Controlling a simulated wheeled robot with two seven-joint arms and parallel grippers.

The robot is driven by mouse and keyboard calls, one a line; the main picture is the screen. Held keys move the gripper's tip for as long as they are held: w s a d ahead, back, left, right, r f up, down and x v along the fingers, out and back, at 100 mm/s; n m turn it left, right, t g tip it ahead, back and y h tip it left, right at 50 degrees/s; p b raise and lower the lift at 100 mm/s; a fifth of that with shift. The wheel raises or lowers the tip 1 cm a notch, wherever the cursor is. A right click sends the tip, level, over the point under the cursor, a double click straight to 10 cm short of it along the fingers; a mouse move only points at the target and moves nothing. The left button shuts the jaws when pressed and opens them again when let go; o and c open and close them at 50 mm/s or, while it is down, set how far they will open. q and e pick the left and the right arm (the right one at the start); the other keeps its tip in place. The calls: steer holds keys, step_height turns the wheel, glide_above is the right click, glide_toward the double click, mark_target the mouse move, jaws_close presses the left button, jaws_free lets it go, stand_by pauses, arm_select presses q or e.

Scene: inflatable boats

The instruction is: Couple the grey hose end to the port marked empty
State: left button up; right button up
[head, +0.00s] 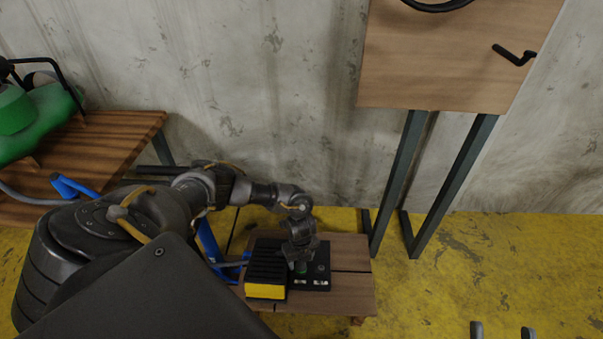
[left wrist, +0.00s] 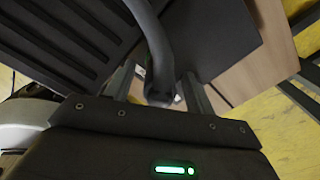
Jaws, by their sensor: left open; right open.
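A black block (head: 322,270) with ports lies on a low wooden table beside a ribbed black and yellow foot pump (head: 266,290). Two small pale labels sit on its near edge, too small to read, and a green spot shows by one port. My left gripper (head: 302,264) is above the block and partly hides it. In the left wrist view, the grey hose (left wrist: 161,50) curves down between the fingers of my left gripper (left wrist: 160,88), which is open around its end. Whether the end touches a port is hidden. My right gripper (head: 502,331) is open and empty at the bottom right.
The low table (head: 347,292) has bare wood at its right. A bench (head: 125,128) with a green inflatable item (head: 35,122) stands at the left. A wooden board (head: 455,60) on dark legs stands behind. The yellow floor at the right is clear.

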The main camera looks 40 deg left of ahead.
arm_select(q)
steer(key=c, duration=1.1)
steer(key=shift+r+p, duration=0.75)
steer(key=shift+p, duration=0.1)
steer(key=shift+r+p, duration=1.3)
steer(key=shift+p, duration=0.05)
step_height(320, 180, up, 5)
steer(key=p, duration=0.5)
steer(key=shift+r, duration=0.1)
